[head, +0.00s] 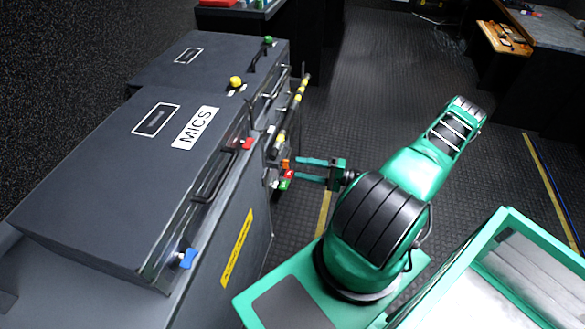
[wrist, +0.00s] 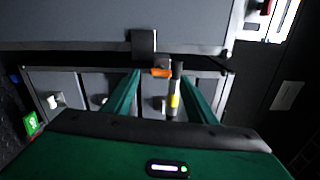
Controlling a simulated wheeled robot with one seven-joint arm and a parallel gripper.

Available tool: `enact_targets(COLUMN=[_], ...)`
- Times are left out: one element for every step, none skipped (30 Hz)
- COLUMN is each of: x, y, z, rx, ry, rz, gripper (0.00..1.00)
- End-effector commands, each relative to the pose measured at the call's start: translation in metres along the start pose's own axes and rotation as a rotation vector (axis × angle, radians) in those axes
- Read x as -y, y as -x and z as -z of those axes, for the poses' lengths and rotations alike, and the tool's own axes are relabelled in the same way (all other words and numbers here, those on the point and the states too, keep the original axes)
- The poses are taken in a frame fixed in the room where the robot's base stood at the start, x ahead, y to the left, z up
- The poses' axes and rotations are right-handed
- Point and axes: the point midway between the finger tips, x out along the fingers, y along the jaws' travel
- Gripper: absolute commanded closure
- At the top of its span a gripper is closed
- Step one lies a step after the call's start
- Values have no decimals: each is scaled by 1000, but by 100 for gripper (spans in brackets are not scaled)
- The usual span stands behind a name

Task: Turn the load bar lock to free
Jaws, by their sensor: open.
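The load bar (head: 298,92), dark with yellow bands, runs along the side of the grey cases. In the wrist view its end (wrist: 174,98) shows a yellow band. A small orange piece (head: 284,164), which looks like the lock handle, is at the near end of the bar. It also shows in the wrist view (wrist: 161,72), lying crosswise under a dark block. My gripper (head: 297,169) is open, its two green fingers pointing at the orange piece. In the wrist view my gripper (wrist: 160,78) has the orange piece between its fingertips' lines; I cannot tell whether they touch it.
A red and green tag (head: 288,176) sits just below the orange piece. The grey cases (head: 110,190), one labelled MICS, fill the left, with a blue latch (head: 187,258), a red latch (head: 246,144) and black handles jutting out. The dark floor (head: 375,75) behind my arm is clear.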

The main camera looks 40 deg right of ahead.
Motion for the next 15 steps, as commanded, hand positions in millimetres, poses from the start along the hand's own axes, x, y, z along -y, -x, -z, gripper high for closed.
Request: enact_targets(x=[0, 0, -1, -1, -1, 0, -1, -1, -1, -1, -1, -1, -1, -1, -1], y=[10, 16, 23, 28, 33, 39, 43, 46, 50, 52, 54, 57, 58, 59, 60], z=[0, 1, 0, 0, 0, 0, 0, 1, 0, 0, 0, 0, 0, 0, 0], rx=[-3, -3, -2, -2, -2, -1, -2, -2, -1, 0, 0, 0, 0, 0, 0], ry=[0, 0, 0, 0, 0, 1, 1, 1, 1, 0, 0, -1, -1, -1, -1], rz=[-1, -1, -2, -2, -2, -1, -1, -2, -2, -2, -2, -2, -2, -2, -2], gripper=[48, 48, 48, 48, 48, 48, 48, 48, 48, 48, 48, 48, 48, 48, 48])
